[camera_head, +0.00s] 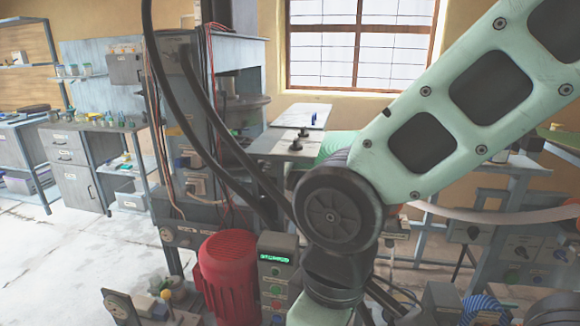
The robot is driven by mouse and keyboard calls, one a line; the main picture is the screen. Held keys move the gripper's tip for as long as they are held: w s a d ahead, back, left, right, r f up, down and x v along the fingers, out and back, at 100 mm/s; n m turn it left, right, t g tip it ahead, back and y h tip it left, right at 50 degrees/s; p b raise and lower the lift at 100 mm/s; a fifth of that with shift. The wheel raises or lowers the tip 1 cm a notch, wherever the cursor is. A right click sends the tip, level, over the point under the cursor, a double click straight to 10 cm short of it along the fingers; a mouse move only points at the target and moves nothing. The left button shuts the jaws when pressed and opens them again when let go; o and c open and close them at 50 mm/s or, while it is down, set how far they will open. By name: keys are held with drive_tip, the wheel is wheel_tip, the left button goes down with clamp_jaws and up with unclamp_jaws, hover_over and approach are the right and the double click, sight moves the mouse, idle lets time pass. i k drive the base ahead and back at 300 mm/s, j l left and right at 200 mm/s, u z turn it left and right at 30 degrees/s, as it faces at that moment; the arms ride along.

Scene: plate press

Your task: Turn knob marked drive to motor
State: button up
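My arm crosses the view from the upper right to the bottom middle, and my gripper is out of view below the bottom edge. No marking "drive" or "motor" can be read. A grey control panel (497,255) at the right carries a dark knob (473,232) and several small coloured buttons. A control box (276,250) with a lit green display and several buttons stands left of my arm. A round dial (166,234) sits on a grey panel at the left. I cannot tell which of these is the drive knob. My arm hides part of the middle.
A red motor (228,275) stands left of the control box. Grey machine frames and hanging cables (200,110) fill the middle left. Small fittings (150,303) lie at the bottom left, and a blue coil (487,308) at the bottom right. The floor (90,255) at left is clear.

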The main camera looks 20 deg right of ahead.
sight(520, 251)
drive_tip(key=z, duration=2.1)
